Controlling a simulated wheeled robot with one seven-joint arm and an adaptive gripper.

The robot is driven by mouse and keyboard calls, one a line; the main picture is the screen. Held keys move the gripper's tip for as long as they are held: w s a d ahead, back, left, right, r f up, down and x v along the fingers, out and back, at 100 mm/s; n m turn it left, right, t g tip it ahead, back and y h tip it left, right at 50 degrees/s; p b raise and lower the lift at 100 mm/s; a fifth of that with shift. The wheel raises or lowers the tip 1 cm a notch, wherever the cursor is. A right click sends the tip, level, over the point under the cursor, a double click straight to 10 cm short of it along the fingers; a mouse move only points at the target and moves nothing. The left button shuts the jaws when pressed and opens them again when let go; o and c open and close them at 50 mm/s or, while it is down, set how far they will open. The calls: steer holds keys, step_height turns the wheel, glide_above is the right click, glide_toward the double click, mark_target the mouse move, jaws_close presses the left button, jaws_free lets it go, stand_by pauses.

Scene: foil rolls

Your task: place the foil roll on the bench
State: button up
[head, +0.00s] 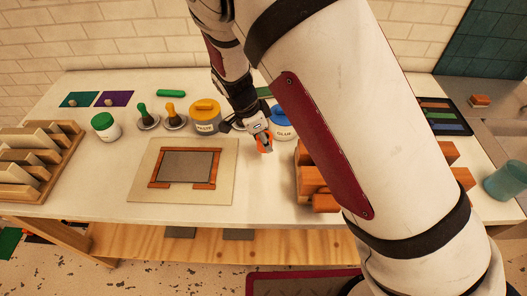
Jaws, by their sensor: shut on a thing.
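My gripper (262,135) points down over the bench (270,190), right of the middle, between a yellow-lidded paste pot and a blue-lidded glue pot. It is shut on a small orange thing (265,144), mostly covered by the fingers; it may be the foil roll, but I cannot tell its full shape. I cannot tell whether it touches the bench top. A green roll-like thing (171,93) lies at the back of the bench, and another green piece (264,91) shows behind my arm.
A board with a wooden frame (184,168) lies left of my gripper. The paste pot (206,118) and blue-lidded pot (283,123) stand close by. Wooden blocks (315,180) are to the right, partly behind my arm. A slotted rack (40,155) is at left. Bare bench lies just below my gripper.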

mark_target(267, 158)
steer(key=shift+f, duration=2.6)
steer(key=shift+f, duration=0.15)
steer(key=o, duration=1.2)
